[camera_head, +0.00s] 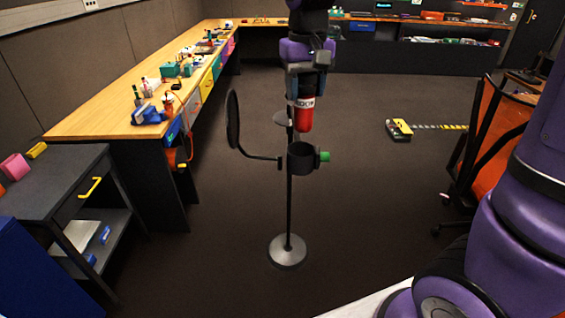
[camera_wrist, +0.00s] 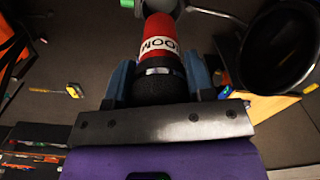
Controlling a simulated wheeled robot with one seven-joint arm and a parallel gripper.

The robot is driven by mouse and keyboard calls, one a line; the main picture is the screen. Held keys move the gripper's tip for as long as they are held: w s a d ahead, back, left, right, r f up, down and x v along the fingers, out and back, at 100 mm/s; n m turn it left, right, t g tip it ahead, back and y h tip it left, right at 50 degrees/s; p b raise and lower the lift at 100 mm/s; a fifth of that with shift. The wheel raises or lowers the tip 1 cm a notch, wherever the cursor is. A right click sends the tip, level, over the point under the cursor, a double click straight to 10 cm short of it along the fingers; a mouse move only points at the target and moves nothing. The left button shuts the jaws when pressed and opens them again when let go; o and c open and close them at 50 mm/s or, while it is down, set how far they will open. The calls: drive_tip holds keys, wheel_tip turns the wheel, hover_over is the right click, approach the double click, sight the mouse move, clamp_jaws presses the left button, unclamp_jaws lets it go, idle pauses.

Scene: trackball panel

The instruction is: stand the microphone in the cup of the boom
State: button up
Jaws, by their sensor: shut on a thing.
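My gripper (camera_head: 306,84) is shut on the microphone (camera_head: 304,119), which has a red body and a white lettered label. In the wrist view, the blue fingers of my gripper (camera_wrist: 164,82) sit either side of the dark head of the microphone (camera_wrist: 159,45). Its red end points down, and it looks nearly upright. The dark cup (camera_head: 301,160) of the boom, with a green knob (camera_head: 325,156), is just below the red end in the head view, with a small gap. In the wrist view the grey cup (camera_wrist: 163,6) is partly cut off at the top edge; its inside is hidden.
A round black screen (camera_head: 233,119) on a bent arm stands left of the cup. The thin pole rises from a round base (camera_head: 287,252). A wooden workbench (camera_head: 110,119) and dark cart (camera_head: 60,170) are at left. Open floor surrounds the stand.

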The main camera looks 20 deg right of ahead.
sight(301, 130)
wheel_tip(301, 130, down, 6)
drive_tip(key=shift+a+r, duration=0.1)
drive_tip(key=shift+a, duration=0.05)
drive_tip(key=shift+f, duration=2.1)
drive_tip(key=o, duration=1.1)
drive_tip(key=shift+f, duration=0.15)
drive_tip(key=shift+o, duration=0.2)
wheel_tip(301, 130, up, 12)
drive_tip(key=shift+f, duration=0.15)
drive_tip(key=shift+r, duration=0.4)
